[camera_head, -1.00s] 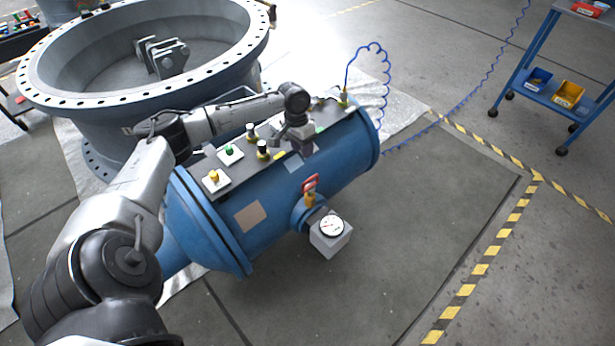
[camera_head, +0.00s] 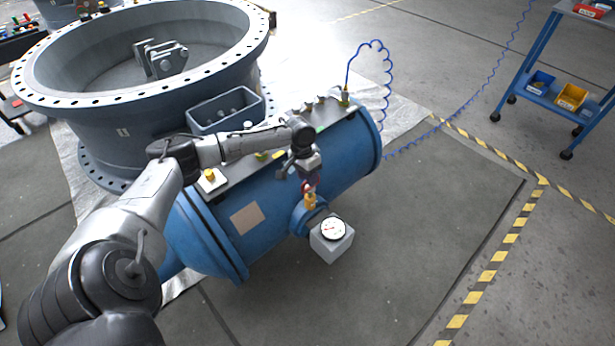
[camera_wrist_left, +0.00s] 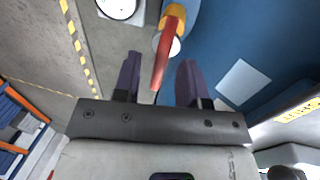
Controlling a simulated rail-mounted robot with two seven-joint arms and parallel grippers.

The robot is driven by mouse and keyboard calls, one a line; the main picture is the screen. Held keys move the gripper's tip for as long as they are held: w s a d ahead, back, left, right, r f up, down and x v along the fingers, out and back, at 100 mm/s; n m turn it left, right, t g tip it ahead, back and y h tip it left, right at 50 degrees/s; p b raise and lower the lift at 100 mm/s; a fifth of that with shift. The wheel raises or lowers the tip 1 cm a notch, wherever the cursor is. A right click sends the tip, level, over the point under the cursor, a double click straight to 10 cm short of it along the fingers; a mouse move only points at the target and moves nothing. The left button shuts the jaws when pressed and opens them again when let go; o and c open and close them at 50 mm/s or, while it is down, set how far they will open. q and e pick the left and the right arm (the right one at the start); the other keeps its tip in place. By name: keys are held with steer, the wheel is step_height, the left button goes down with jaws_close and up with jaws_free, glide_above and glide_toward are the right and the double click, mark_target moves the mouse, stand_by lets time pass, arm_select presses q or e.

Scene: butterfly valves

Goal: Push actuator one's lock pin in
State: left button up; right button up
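The blue cylindrical actuator (camera_head: 345,160) lies in front of the large flanged ring. On its near side a brass fitting (camera_head: 309,202) with a red handle (camera_wrist_left: 166,52) stands beside the white gauge (camera_head: 332,229). My left gripper (camera_head: 308,184) is over this handle, pointing down. In the left wrist view my left gripper (camera_wrist_left: 158,78) is open, with the red handle between the two dark fingers; I cannot tell whether they touch it. I cannot make out which part is the lock pin, nor any actuator number. My right gripper is not in view.
A top panel with a yellow button (camera_head: 210,174) and several knobs is partly hidden behind my left arm. The grey flanged ring (camera_head: 75,128) stands behind. A blue hose (camera_head: 386,85) rises at the far end. A blue cart (camera_head: 540,88) stands right. Floor in front is clear.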

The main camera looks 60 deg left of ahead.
mark_target(307, 188)
arm_select(q)
steer(key=shift+c, duration=0.5)
jaws_close()
step_height(307, 188, down, 3)
steer(key=p, duration=0.4)
steer(key=shift+f, duration=0.3)
steer(key=shift+s+f, duration=0.1)
steer(key=shift+f, duration=0.25)
